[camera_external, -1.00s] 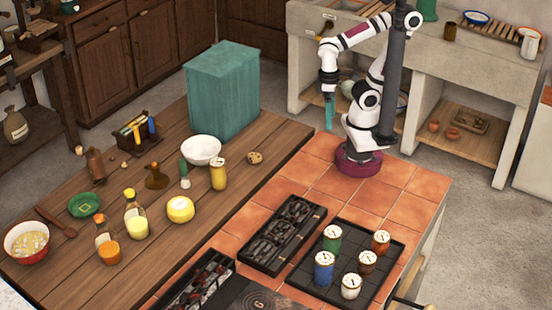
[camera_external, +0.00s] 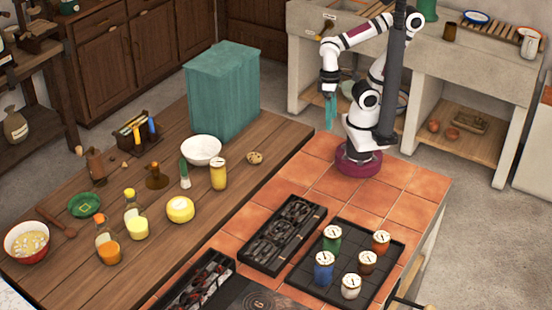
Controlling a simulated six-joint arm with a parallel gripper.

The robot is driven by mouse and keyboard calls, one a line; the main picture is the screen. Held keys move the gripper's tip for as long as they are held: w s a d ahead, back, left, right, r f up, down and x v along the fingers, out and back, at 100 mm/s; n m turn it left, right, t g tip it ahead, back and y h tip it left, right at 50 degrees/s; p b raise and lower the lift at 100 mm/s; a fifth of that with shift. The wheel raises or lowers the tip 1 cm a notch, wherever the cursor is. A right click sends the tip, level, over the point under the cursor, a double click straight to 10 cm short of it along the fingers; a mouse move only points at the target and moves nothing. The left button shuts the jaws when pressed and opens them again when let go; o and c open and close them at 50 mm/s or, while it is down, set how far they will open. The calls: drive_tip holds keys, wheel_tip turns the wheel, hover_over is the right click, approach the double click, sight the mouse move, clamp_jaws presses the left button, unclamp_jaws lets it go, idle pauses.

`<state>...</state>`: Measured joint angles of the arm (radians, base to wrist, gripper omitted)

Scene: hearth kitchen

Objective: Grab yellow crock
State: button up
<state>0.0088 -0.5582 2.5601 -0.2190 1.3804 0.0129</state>
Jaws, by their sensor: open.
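The yellow crock (camera_external: 219,174) stands upright on the wooden table, right of centre, just in front of the white bowl (camera_external: 202,149). It is a tall cylinder with a pale lid, like the crocks on the dark tray. My gripper (camera_external: 329,118), with teal fingers, points down in the air, right of the teal box and well to the right of the crock. It is open and empty, touching nothing.
A tall teal box (camera_external: 222,90) stands behind the crock. A small green-topped bottle (camera_external: 185,176) is close to its left, and a round brown item (camera_external: 255,158) lies to its right. A dark tray (camera_external: 330,285) holds several lidded crocks. The tiles near my base are clear.

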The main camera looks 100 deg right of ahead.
drive_tip(key=shift+o, duration=0.3)
idle(0.4)
drive_tip(key=n+t+h, duration=0.3)
drive_tip(key=t+h, duration=0.2)
drive_tip(key=t, duration=0.8)
approach(218, 165)
wheel_tip(218, 165, down, 3)
drive_tip(key=w+d, duration=0.3)
drive_tip(key=x, duration=0.6)
drive_tip(key=shift+w+a, duration=0.2)
drive_tip(key=shift+w, duration=0.05)
clamp_jaws()
